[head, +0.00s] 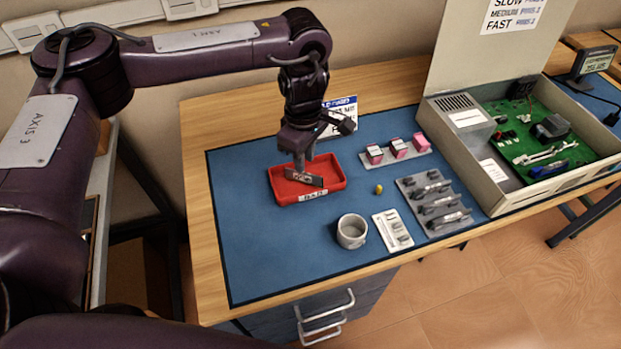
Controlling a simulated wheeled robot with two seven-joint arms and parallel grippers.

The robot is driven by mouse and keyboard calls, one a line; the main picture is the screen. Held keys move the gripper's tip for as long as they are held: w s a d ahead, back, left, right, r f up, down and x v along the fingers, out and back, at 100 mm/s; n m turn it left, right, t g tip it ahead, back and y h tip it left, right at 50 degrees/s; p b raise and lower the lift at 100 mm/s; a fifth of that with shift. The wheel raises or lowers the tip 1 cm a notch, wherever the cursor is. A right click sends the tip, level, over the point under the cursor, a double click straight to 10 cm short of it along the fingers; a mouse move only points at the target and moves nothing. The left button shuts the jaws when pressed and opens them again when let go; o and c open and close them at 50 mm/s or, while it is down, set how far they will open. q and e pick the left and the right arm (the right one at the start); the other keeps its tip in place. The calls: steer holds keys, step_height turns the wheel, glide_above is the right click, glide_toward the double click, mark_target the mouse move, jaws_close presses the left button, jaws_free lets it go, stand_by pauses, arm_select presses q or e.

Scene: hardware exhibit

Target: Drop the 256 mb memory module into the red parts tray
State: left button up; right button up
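The red parts tray (338,178) sits on the blue mat near its back left, with a small label on its front. A dark grey memory module (306,179) with a pale marking shows inside the tray's outline; the marking is too small to read. My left gripper (300,167) points down over the tray, its narrow fingers meeting the module's upper edge; they look closed on it. I cannot tell whether the module touches the tray floor. My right gripper is not in view.
Right of the tray are a rack of pink-labelled parts (397,149), a grey rack with several modules (435,203), a white card (393,230), a grey cup (351,231) and a small yellow item (379,189). An open computer case (500,190) stands farther right. The mat's front left is clear.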

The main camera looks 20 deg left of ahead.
arm_select(q)
steer(key=shift+o, duration=0.6)
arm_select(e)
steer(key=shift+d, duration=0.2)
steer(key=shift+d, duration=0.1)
arm_select(q)
steer(key=shift+r, duration=0.35)
step_height(320, 180, up, 7)
steer(key=shift+p, duration=0.3)
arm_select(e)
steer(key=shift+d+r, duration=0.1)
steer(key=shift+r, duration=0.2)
arm_select(q)
steer(key=shift+r, duration=0.1)
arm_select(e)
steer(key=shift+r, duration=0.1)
